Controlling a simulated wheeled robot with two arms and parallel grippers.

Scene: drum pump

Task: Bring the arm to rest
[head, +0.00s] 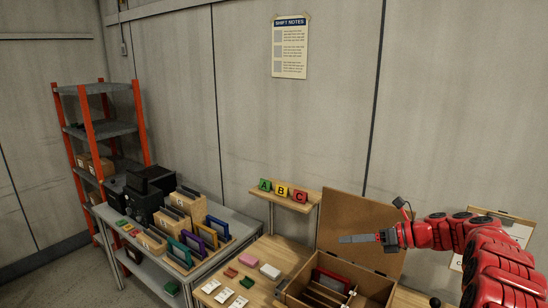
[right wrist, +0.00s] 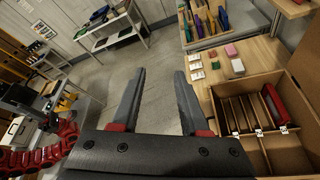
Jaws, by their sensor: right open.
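My right arm (head: 489,262) is red and comes in from the right in the head view. Its gripper (head: 345,239) is raised in front of the open lid of a wooden box and points left. In the right wrist view the two dark fingers of this gripper (right wrist: 158,95) stand apart with nothing between them, over the grey floor. My left gripper is not in the head view.
The open wooden box (head: 330,290) with dividers and a red item stands on the wooden table (head: 262,250). Pink, white and red blocks and white cards lie beside it. A shelf with A, B, C signs (head: 284,196) stands behind. A grey table (head: 230,217) holds folder racks.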

